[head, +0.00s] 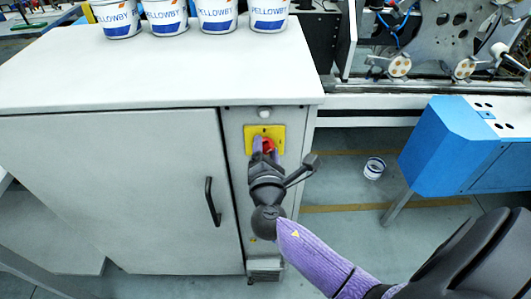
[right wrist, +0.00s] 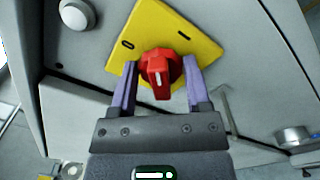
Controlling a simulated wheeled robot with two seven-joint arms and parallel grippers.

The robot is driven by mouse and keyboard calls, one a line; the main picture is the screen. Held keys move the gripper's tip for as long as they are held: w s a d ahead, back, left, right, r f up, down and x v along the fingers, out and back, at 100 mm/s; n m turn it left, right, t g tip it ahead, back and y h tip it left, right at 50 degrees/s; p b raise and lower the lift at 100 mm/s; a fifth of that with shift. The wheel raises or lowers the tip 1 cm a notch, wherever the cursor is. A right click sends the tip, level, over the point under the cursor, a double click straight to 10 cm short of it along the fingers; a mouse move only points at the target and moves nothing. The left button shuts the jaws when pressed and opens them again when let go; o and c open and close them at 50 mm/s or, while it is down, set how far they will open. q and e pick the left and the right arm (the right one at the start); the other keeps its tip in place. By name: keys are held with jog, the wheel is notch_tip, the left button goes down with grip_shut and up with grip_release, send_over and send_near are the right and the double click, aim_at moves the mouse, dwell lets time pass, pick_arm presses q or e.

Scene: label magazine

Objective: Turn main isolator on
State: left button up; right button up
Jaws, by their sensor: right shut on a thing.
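The main isolator is a red rotary knob (head: 268,145) on a yellow plate (head: 277,131), set high on the narrow grey panel of the cabinet. In the right wrist view the red knob (right wrist: 160,75) sits between the two purple fingers, its handle with a white mark pointing down the picture; the yellow plate (right wrist: 172,27) looks tilted. My right gripper (head: 266,156) is shut on the knob, with a finger on each side, and hides part of it in the head view. I cannot read any on or off marking. My left gripper is not in view.
A white round button (head: 264,113) sits above the plate. The grey cabinet (head: 110,190) has a black door handle (head: 212,202). Several labelled cups (head: 216,14) stand on its top. A blue machine part (head: 440,145) is at right; a small tub (head: 374,168) is on the floor.

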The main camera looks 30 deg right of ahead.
jog(key=m, duration=0.1)
jog(key=m+b, duration=0.1)
jog(key=m, duration=0.1)
jog(key=m+b, duration=0.1)
jog(key=shift+f+m, duration=0.25)
jog(key=shift+m, duration=0.05)
jog(key=m+b, duration=0.1)
jog(key=m, duration=0.1)
jog(key=shift+m+b, duration=0.3)
jog(key=shift+m, duration=0.6)
jog(key=shift+b, duration=0.3)
jog(key=o, duration=1.3)
jog(key=shift+c, duration=0.2)
jog(key=shift+s, duration=0.15)
